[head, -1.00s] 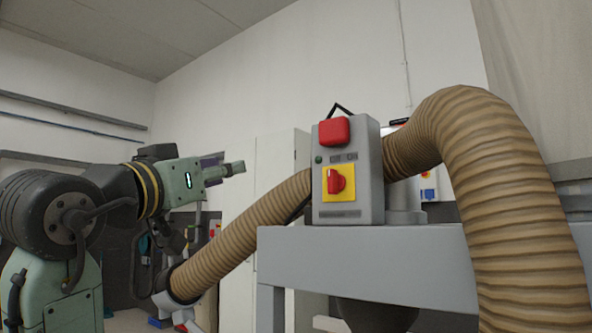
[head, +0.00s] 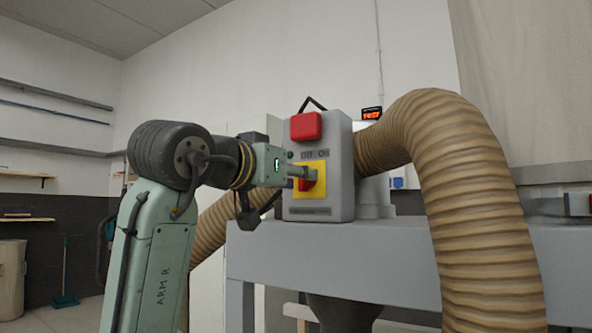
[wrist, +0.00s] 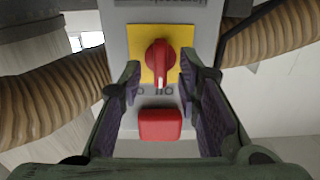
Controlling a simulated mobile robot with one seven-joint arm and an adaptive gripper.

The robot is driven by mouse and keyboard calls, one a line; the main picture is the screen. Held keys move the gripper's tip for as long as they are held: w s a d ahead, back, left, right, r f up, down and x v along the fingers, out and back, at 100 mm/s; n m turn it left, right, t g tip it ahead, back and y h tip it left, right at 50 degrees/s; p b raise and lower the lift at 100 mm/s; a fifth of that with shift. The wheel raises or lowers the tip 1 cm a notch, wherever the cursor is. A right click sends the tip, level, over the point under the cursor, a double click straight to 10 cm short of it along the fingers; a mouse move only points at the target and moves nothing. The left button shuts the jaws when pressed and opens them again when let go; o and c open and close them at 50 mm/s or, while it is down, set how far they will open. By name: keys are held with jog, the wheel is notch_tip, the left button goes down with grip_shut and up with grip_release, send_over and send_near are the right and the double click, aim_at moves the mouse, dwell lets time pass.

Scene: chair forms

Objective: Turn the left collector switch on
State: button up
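The collector switch is a red rotary knob (head: 304,185) on a yellow plate (head: 316,190), on the front of a grey control box (head: 338,165). OFF and ON labels sit above the plate. My gripper (head: 308,173) is at the knob and hides part of it. In the wrist view, which is upside down, the knob (wrist: 160,58) lies between the tips of my gripper (wrist: 160,74). The fingers are open, with a gap on each side. The knob's white mark points toward the partly hidden labels.
A red button (head: 306,126) is above the knob; it also shows between the fingers in the wrist view (wrist: 160,125). A ribbed tan hose (head: 465,170) curves beside the box. The box stands on a grey metal frame (head: 350,258).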

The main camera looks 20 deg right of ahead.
jog(key=shift+w+d, duration=0.15)
jog(key=shift+d, duration=0.05)
jog(key=shift+c, duration=0.6)
grip_shut()
